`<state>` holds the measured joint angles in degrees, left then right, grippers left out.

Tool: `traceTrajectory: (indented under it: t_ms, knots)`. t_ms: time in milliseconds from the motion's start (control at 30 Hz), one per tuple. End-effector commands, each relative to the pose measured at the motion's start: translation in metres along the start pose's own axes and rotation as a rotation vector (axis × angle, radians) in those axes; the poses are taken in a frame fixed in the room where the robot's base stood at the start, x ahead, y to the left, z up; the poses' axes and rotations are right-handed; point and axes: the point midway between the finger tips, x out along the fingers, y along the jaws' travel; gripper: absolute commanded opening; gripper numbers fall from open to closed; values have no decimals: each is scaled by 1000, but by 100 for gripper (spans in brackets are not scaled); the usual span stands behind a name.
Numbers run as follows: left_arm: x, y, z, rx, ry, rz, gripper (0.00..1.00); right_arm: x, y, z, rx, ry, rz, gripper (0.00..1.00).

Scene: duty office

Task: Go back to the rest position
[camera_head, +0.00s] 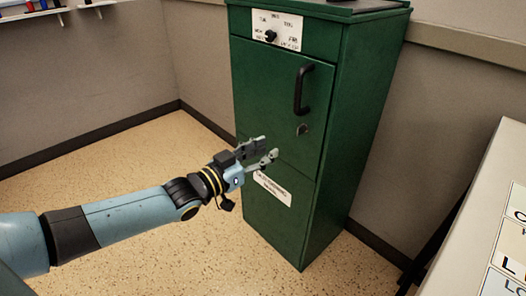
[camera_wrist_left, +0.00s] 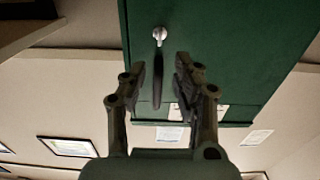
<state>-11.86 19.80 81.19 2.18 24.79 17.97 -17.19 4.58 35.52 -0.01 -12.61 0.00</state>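My left gripper (camera_head: 268,147) reaches in from the left in the head view, in front of the green cabinet (camera_head: 350,120). Its two fingers are apart with nothing between them, and it appears clear of the door. The door has a black handle (camera_head: 303,90) with a small metal lock or key (camera_head: 303,129) below it; the door looks closed. In the left wrist view my left gripper (camera_wrist_left: 160,66) shows open fingers, with the dark handle (camera_wrist_left: 157,90) visible behind the gap between them and the metal lock (camera_wrist_left: 159,35) beyond the tips. My right gripper is not in view.
A dial panel (camera_head: 277,29) is at the cabinet's top and a white label (camera_head: 272,188) on its lower front. A pale table (camera_head: 480,215) with lettered cards stands at the right. A wall shelf (camera_head: 30,15) is at the upper left. The speckled floor (camera_head: 110,165) at left is clear.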

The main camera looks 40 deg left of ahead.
Motion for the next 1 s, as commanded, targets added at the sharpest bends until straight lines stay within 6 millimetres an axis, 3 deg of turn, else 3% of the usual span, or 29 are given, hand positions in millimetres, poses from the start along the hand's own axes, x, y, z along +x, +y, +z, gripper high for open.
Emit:
traceTrajectory:
  t_ms: [467,567,667,767,900,1000]
  knots:
    - [0,0,0,-1,0,0,30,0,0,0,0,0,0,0]
    - [-7,6,11,-21,-16,-8,30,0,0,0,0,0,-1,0]
    - [-25,9,50,-50,-94,-38,30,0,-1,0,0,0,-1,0]
    - [-58,12,113,-72,-246,-87,30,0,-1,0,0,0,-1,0]
    - [-128,23,209,-80,-521,-149,30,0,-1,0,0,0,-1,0]
    - [-188,36,267,-76,-722,-176,30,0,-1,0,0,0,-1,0]
